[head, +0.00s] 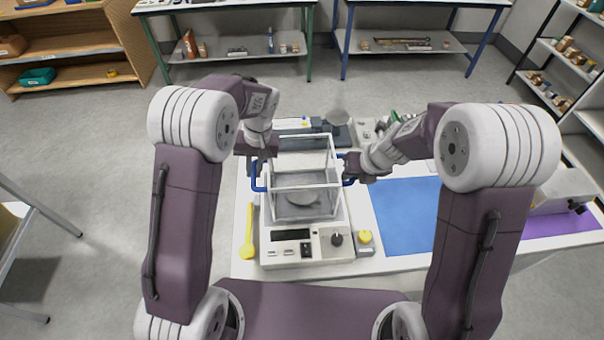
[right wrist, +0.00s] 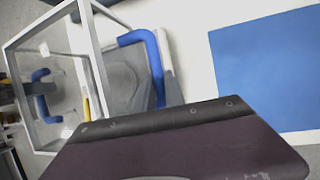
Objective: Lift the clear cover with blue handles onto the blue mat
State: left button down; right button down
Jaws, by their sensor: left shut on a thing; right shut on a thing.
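The clear cover (head: 304,187) is a box with a white frame and a blue handle on each side. It stands over the round pan of a white balance (head: 290,255); I cannot tell whether its lower edge touches the balance. My left gripper (head: 260,164) is shut on the left blue handle (head: 257,184). My right gripper (head: 350,170) is shut on the right blue handle (head: 348,182). In the right wrist view the cover (right wrist: 95,65) and both handles show, with the gripper partly covering the view. The blue mat (head: 403,215) lies flat and bare to the right.
A yellow spoon-shaped thing (head: 247,232) lies left of the balance. A yellow-topped object (head: 365,237) stands at its front right corner. A purple mat (head: 560,222) and a grey-white device (head: 562,192) are at the far right. Several things stand behind the cover.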

pick_arm(q)
jog(key=shift+r, duration=0.15)
pick_arm(e)
jog(key=shift+r, duration=0.15)
